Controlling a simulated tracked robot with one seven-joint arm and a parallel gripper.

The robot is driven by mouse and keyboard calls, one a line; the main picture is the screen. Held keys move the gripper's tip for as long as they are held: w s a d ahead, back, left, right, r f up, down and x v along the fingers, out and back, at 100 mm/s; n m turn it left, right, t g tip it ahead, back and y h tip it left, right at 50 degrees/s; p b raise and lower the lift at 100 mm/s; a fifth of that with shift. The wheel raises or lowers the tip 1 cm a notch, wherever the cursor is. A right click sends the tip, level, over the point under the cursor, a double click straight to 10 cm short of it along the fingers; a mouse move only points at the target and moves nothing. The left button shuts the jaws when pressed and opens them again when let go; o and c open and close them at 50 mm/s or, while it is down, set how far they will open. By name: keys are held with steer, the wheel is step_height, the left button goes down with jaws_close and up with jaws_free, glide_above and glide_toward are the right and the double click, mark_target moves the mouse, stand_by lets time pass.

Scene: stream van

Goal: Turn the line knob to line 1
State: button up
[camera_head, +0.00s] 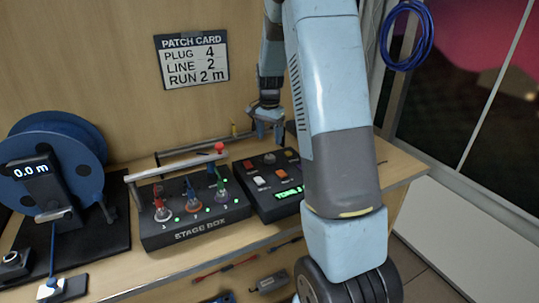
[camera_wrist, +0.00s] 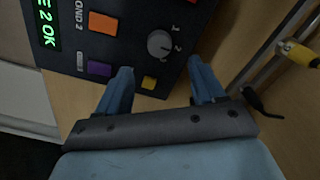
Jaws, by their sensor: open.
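The line knob (camera_wrist: 160,44) is a round grey dial on a black panel box (camera_wrist: 130,20), with white numbers 1 and 2 beside it in the wrist view. Its exact pointer direction is too small to be sure of. In the head view the panel box (camera_head: 250,203) stands on the bench, right of the stage box. My gripper (camera_wrist: 160,73) is open and empty. Its blue fingers are apart, with the knob beyond the gap between them. In the head view my gripper (camera_head: 266,128) is over the far edge of the panel box, apart from the knob.
The panel's green display (camera_wrist: 47,28) ends in "2 OK". Orange (camera_wrist: 103,23), purple (camera_wrist: 99,69) and yellow (camera_wrist: 149,82) buttons lie near the knob. The stage box (camera_head: 190,232) with coloured plugs stands left, and a blue cable reel (camera_head: 75,145) beyond it. A patch card (camera_head: 192,60) reads line 2.

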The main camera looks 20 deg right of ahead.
mark_target(270, 156)
step_height(270, 156, down, 8)
steer(key=shift+f, duration=0.15)
stand_by(0.4)
steer(key=c, duration=1)
